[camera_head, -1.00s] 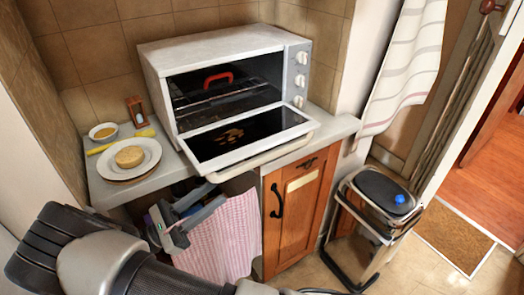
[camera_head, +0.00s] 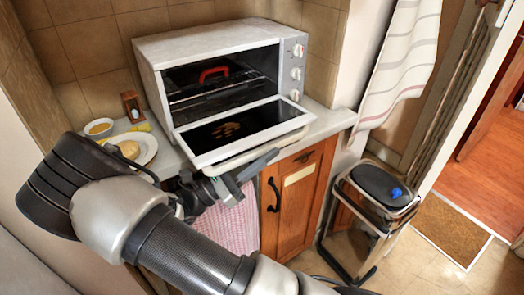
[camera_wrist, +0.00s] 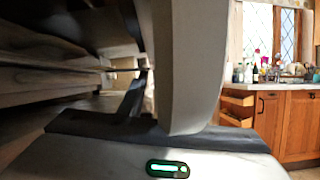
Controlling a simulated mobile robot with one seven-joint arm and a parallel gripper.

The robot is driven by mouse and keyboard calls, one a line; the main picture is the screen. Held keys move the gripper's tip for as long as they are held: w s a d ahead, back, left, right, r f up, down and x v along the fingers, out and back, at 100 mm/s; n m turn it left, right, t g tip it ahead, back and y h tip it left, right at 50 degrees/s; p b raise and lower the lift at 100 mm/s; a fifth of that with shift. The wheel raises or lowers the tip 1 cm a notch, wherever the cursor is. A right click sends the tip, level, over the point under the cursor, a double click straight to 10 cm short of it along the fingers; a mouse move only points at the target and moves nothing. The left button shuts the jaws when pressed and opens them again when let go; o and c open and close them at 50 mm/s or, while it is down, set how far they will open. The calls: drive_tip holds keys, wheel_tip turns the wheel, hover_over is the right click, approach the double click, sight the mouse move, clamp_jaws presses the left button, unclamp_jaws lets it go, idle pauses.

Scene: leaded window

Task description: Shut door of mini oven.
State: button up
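The white mini oven (camera_head: 200,42) stands on the counter with its door (camera_head: 240,132) folded down, glass side up and nearly flat. The door's pale handle (camera_head: 240,158) runs along its front edge. My gripper (camera_head: 250,178) is just below and in front of this handle, its dark fingers apart with no object seen held. Whether a finger touches the handle cannot be told. In the wrist view, a large pale curved shape (camera_wrist: 190,65) fills the middle close up; I cannot tell for sure what it is.
A plate with a round bread (camera_head: 128,149), a small bowl (camera_head: 100,128) and an hourglass (camera_head: 132,106) stand left of the oven. A pink cloth (camera_head: 232,225) hangs below the counter beside a wooden cabinet (camera_head: 296,205). A bin (camera_head: 376,185) stands at right.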

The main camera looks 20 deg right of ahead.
clamp_jaws()
drive_tip(key=shift+r, duration=0.15)
